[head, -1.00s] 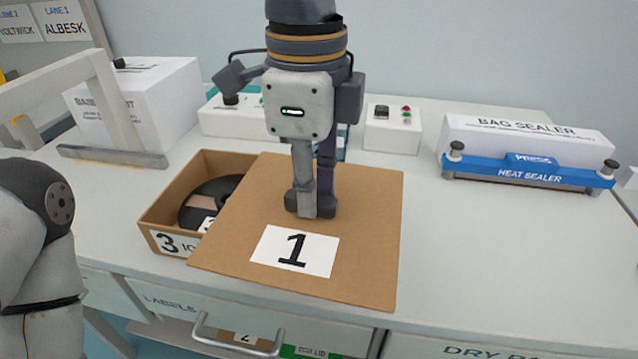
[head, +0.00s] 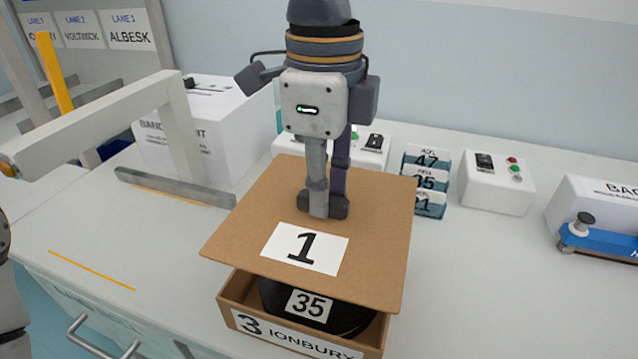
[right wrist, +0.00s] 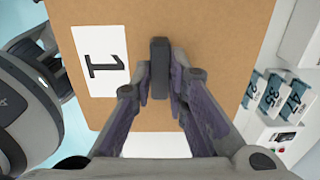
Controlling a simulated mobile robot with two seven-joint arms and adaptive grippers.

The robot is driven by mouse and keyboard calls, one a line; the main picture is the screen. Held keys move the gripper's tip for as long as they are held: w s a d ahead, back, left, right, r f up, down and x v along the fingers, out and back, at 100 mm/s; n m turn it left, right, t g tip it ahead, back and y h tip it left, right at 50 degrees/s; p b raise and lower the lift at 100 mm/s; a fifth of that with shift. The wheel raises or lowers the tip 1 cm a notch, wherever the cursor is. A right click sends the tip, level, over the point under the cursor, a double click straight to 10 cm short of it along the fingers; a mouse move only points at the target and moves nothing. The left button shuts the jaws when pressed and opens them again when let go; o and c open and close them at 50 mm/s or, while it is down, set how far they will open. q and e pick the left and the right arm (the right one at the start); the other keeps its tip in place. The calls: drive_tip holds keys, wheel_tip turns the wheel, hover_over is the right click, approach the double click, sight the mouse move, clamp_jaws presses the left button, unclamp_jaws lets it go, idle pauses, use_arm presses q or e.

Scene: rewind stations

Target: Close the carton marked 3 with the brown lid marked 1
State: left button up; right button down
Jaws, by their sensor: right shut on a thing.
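The brown lid marked 1 (head: 375,225) is a flat square board with a white label, also seen in the right wrist view (right wrist: 215,60). My right gripper (head: 327,203) is shut on the lid's dark handle (right wrist: 160,65), holding the lid roughly level. The carton marked 3 (head: 230,312), labelled IONBURY, is open on the bench under the lid. Its front part shows past the lid's near edge, with a black reel marked 35 (head: 309,306) inside; its back is hidden. The lid appears raised above the rim. My left gripper is out of view.
A grey frame (head: 180,130) and a white box (head: 225,125) stand at the left. Teal numbered cards (head: 428,182), a control box (head: 496,183) and the bag sealer (head: 605,210) stand behind and right. The bench right of the carton is clear.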

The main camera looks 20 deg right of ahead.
sight(322, 225)
drive_tip(key=shift+w+f, duration=0.1)
drive_tip(key=shift+f, duration=2.85)
drive_tip(key=shift+f, duration=1.1)
drive_tip(key=c, duration=1.5)
unclamp_jaws()
wheel_tip(322, 225, up, 12)
